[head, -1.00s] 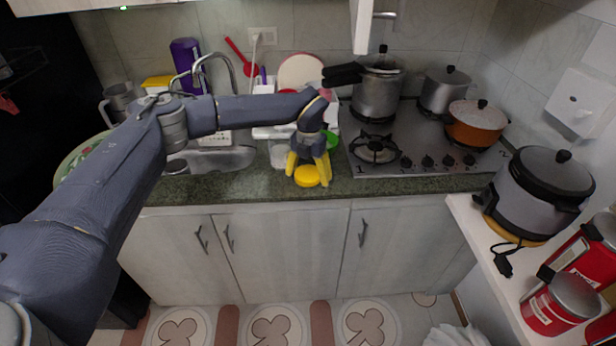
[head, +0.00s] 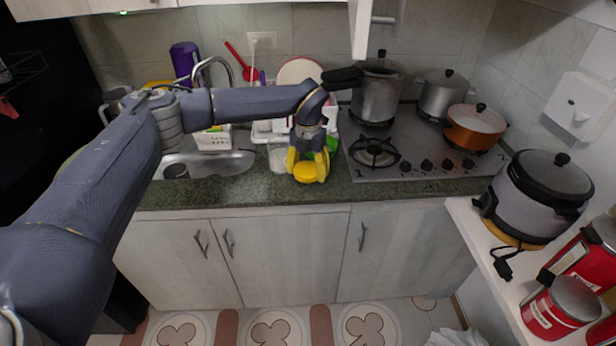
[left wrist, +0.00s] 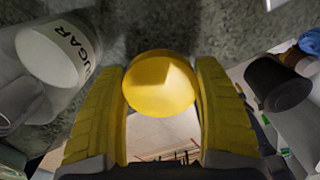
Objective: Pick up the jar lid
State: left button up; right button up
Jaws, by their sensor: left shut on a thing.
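The jar lid is a round yellow disc (head: 306,173) at the front of the green-grey counter, left of the stove. My left gripper (head: 308,175) points down, with its yellow fingers shut on the lid from both sides. In the left wrist view the lid (left wrist: 160,92) sits between the two fingers (left wrist: 161,100). Whether a gap lies between the lid and the counter is hard to tell. My right gripper is not in view.
A white jar marked SUGAR (left wrist: 52,52) lies close beside the left gripper in the wrist view. A green item (head: 332,143) is just behind the gripper. The stove (head: 410,150) is to the right, the sink (head: 225,163) to the left. The counter's front edge is near.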

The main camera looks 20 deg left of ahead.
pick_arm(q)
notch_tip(320, 180, up, 16)
jog(key=n, duration=0.7)
send_near(279, 136)
jog(key=s+d, duration=0.1)
jog(key=s, duration=0.2)
jog(key=shift+w+f+n, duration=0.15)
jog(key=shift+w+n, duration=0.05)
jog(key=shift+n, duration=0.1)
jog(key=shift+f, duration=2.9)
jog(key=shift+f, duration=0.95)
